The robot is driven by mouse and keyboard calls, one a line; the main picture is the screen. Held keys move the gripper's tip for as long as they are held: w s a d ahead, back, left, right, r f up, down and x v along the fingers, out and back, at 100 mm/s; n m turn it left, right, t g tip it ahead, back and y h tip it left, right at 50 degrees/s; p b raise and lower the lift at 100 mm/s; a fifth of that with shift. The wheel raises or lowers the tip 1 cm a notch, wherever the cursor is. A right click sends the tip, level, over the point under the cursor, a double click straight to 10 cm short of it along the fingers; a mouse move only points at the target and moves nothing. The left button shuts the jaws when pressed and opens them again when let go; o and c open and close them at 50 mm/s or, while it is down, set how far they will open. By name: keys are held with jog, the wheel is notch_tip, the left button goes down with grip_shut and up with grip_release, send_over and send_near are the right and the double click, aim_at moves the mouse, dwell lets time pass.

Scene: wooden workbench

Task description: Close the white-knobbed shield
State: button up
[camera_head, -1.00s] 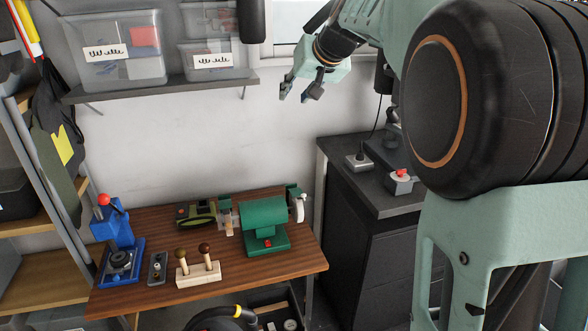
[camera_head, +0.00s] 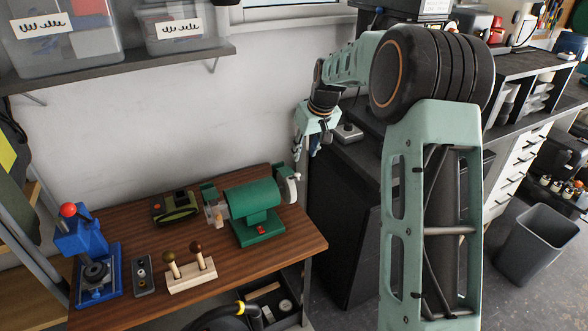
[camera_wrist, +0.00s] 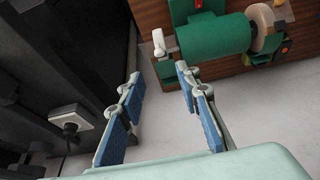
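A green bench grinder (camera_head: 253,200) stands at the right end of the wooden workbench. It also shows at the top of the wrist view (camera_wrist: 215,38). A pale wheel (camera_head: 288,190) is at its right end, and a tan wheel (camera_wrist: 268,42) at its other end. A small white knob-like part (camera_wrist: 158,42) is at the left of the grinder in the wrist view; I cannot tell its shield's exact position. My gripper (camera_wrist: 159,73) is open and empty, its blue-padded fingers apart. In the head view my gripper (camera_head: 306,148) hangs above and right of the grinder, touching nothing.
A green-black device (camera_head: 175,207), a block with two wooden levers (camera_head: 192,277), a small grey switch box (camera_head: 142,276) and a blue press (camera_head: 85,240) stand on the workbench (camera_head: 240,258). A dark cabinet (camera_head: 345,225) stands close on the right. A shelf (camera_head: 120,65) hangs above.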

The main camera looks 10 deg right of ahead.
jog(key=p+x, duration=0.1)
jog(key=x, duration=1)
jog(key=shift+s, duration=0.1)
jog(key=shift+c, duration=0.4)
grip_shut()
